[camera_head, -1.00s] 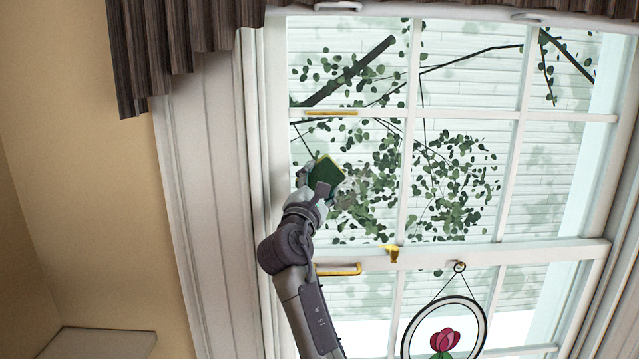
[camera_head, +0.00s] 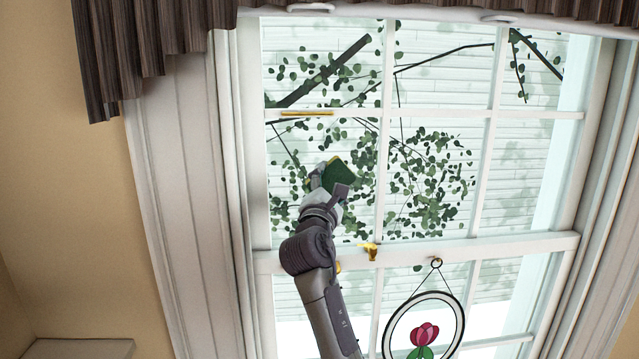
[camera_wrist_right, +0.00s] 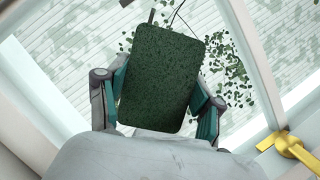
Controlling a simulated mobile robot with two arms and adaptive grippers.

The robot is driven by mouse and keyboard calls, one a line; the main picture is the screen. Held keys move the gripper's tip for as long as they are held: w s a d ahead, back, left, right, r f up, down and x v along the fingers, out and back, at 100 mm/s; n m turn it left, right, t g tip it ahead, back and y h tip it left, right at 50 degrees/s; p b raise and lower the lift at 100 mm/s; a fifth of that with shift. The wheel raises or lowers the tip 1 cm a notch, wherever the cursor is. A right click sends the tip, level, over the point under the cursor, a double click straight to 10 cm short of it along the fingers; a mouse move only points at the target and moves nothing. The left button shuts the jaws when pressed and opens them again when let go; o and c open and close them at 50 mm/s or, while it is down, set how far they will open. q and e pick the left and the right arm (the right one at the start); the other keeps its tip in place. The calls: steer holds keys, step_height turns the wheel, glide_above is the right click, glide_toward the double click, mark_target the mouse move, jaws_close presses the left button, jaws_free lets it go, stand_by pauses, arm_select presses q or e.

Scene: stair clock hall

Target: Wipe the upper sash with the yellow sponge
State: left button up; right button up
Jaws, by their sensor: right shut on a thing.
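The upper sash (camera_head: 430,114) is a white frame with several panes, seen in the head view. My right gripper (camera_head: 330,182) is shut on the sponge (camera_head: 341,174), in front of the lower left pane of that sash. The sponge shows its dark green side, with a thin yellow edge at its top. In the wrist view the green face of the sponge (camera_wrist_right: 160,80) fills the middle, between the two fingers of the right gripper (camera_wrist_right: 158,100). I cannot tell whether the sponge touches the glass. My left gripper is not in view.
A brass sash lock (camera_head: 370,251) sits on the meeting rail (camera_head: 480,246), right of my arm. A round tulip ornament (camera_head: 424,330) hangs below it. A pleated brown valance (camera_head: 150,50) hangs at the top left. A yellow strip (camera_head: 307,113) lies along a sash bar.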

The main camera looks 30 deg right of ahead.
mark_target(352, 183)
steer(key=shift+s+d, duration=0.35)
steer(key=shift+d, duration=0.35)
steer(key=shift+s+d, duration=0.35)
steer(key=shift+d, duration=0.4)
steer(key=shift+s+d, duration=0.35)
steer(key=shift+d, duration=0.35)
steer(key=shift+a, duration=0.1)
steer(key=shift+s+a, duration=0.45)
steer(key=shift+s, duration=0.4)
steer(key=shift+s+a, duration=0.4)
steer(key=shift+s, duration=0.5)
steer(key=shift+s+a, duration=0.45)
steer(key=shift+s, duration=0.4)
steer(key=s, duration=0.1)
steer(key=s+a, duration=0.1)
steer(key=shift+s+a, duration=0.15)
steer(key=shift+s, duration=0.25)
steer(key=shift+w, duration=0.1)
steer(key=shift+f, duration=0.1)
